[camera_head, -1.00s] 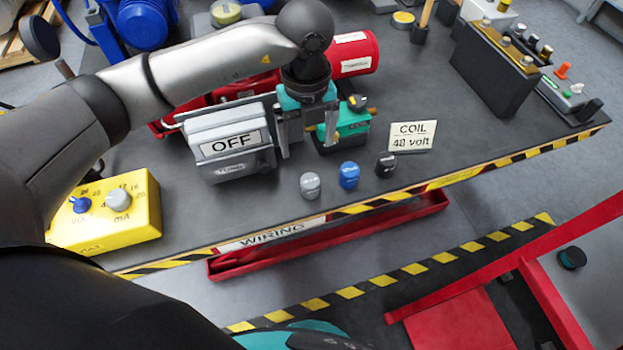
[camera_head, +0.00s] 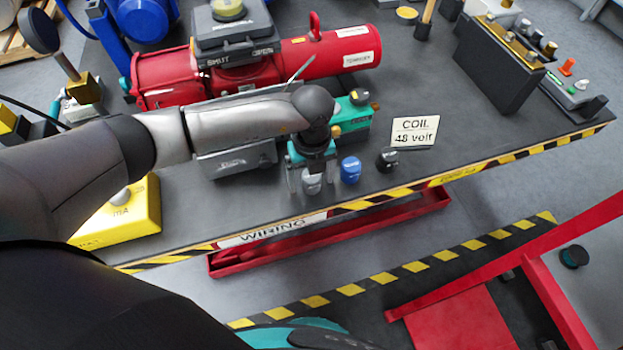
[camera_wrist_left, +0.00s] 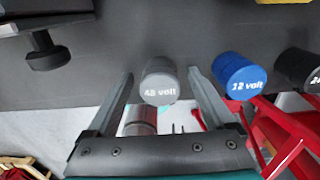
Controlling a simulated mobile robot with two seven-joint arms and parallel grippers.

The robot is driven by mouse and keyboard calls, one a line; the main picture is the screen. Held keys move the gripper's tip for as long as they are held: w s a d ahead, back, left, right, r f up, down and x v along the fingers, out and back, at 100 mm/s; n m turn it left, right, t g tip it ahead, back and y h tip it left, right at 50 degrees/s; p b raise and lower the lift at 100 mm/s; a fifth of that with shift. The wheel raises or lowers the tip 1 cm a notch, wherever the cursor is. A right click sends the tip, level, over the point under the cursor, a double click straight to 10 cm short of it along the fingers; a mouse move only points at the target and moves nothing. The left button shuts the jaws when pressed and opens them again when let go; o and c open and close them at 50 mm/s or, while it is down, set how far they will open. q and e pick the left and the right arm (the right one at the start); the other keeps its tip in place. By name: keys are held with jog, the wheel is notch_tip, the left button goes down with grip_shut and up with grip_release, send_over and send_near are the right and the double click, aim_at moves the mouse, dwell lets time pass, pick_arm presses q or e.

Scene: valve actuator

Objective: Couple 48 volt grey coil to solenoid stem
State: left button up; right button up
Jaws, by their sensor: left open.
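The grey coil (camera_head: 312,183) stands at the front of the dark table; the left wrist view shows it as a grey cylinder (camera_wrist_left: 160,82) marked "48 volt". My left gripper (camera_head: 309,186) is open over it; in the left wrist view its two fingers (camera_wrist_left: 158,88) stand either side of the coil with gaps. A blue coil (camera_head: 350,171), marked "12 volt" in the left wrist view (camera_wrist_left: 236,76), and a black coil (camera_head: 386,160) stand to its right. The teal solenoid valve (camera_head: 352,119) is behind, partly covered by my left arm; its stem cannot be made out. My right gripper is not in view.
A "COIL 48 volt" sign (camera_head: 414,131) stands right of the coils. A red actuator (camera_head: 180,82) lies behind my arm, and a yellow meter (camera_head: 130,215) is at the left. The striped table edge (camera_head: 365,205) is close in front. The table's right middle is clear.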

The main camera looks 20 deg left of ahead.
pick_arm(q)
jog(key=shift+f, duration=0.15)
grip_shut()
dwell(0.6)
